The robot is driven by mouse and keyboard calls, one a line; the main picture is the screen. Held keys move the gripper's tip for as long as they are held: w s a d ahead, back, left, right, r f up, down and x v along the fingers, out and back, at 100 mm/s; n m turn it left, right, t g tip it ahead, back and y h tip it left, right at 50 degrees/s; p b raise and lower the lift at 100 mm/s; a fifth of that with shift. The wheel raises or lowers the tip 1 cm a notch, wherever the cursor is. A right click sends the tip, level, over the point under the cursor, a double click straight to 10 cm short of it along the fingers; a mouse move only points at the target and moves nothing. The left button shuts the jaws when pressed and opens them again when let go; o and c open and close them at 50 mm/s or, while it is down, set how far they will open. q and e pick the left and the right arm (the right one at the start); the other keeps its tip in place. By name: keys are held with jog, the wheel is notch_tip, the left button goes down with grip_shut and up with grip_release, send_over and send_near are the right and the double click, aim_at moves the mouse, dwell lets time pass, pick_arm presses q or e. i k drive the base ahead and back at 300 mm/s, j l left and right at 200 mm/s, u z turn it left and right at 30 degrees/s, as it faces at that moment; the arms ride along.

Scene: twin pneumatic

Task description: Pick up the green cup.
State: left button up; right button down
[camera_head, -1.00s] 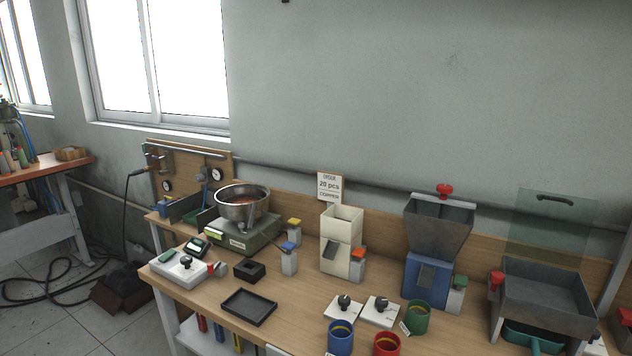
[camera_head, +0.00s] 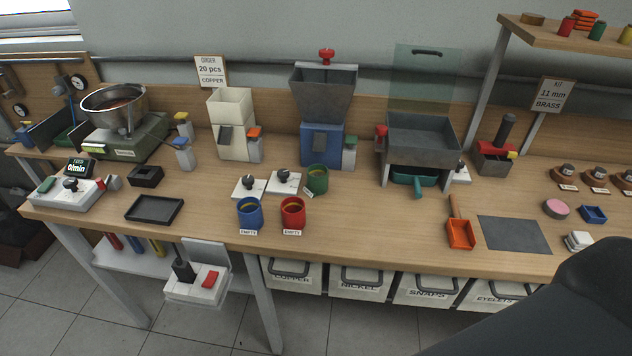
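The green cup (camera_head: 317,180) stands upright on the wooden workbench, just in front of the blue-based hopper. A small white tag leans at its lower left side. A blue cup (camera_head: 250,214) and a red cup (camera_head: 293,213) stand in front of it and to its left, each with a white label. Neither of my grippers is in view. A dark grey shape at the lower right is probably part of my own arm.
The blue hopper (camera_head: 322,144) stands close behind the green cup. Two white plates with black knobs (camera_head: 284,181) lie just left of it. The bench is clear to its right, up to the grey bin (camera_head: 421,133). An orange scoop (camera_head: 460,234) lies farther right.

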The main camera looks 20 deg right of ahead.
aim_at(317, 175)
jog(key=z, duration=2.6)
jog(key=k+j, duration=0.4)
jog(key=k, duration=0.2)
jog(key=k+j, duration=0.45)
jog(key=k, duration=0.15)
